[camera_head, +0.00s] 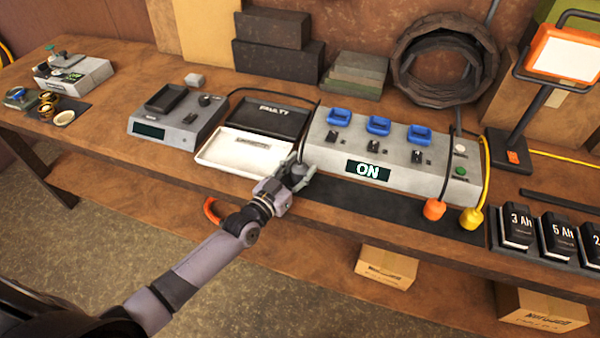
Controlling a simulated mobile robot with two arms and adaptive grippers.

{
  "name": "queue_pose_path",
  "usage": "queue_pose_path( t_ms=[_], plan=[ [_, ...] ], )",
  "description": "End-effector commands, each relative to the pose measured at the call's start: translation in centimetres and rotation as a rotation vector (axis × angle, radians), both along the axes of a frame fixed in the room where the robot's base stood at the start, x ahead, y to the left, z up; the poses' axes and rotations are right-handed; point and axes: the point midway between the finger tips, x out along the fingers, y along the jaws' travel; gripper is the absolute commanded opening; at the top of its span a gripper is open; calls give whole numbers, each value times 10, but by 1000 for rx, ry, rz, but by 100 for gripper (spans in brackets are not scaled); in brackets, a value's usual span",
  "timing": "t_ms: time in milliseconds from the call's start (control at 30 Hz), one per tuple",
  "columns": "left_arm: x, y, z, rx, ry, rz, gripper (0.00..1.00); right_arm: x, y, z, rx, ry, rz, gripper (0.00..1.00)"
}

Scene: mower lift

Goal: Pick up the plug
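An orange plug (434,209) hangs on a black cable at the right front of the grey power box (400,170), whose display reads ON. A yellow plug (471,218) hangs on a yellow cable just right of it. My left gripper (297,174) is at the left front corner of the power box, beside the white tray (225,158), well left of both plugs. A black cable runs down behind the gripper, and its lower end is hidden there. The fingers are small and partly overlap, so I cannot tell whether they are open or hold anything. My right gripper is out of view.
A grey device (178,122) stands left of the trays, and a work lamp (515,150) stands right of the power box. Several batteries (517,228) fill the right front. An orange curved piece (212,210) shows at the bench edge.

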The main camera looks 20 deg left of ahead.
Motion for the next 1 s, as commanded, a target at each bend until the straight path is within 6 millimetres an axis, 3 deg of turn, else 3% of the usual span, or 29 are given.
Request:
queue_pose_path(
  t_ms=[467, 767, 1000],
  plan=[
    [0, 0, 0, 0, 0, 0, 7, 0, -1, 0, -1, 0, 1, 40],
    [0, 0, 3, -1, -2, 0, 6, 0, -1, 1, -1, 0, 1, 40],
    [0, 0, 33, -4, -5, 1, 6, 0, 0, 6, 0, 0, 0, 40]
  ],
)
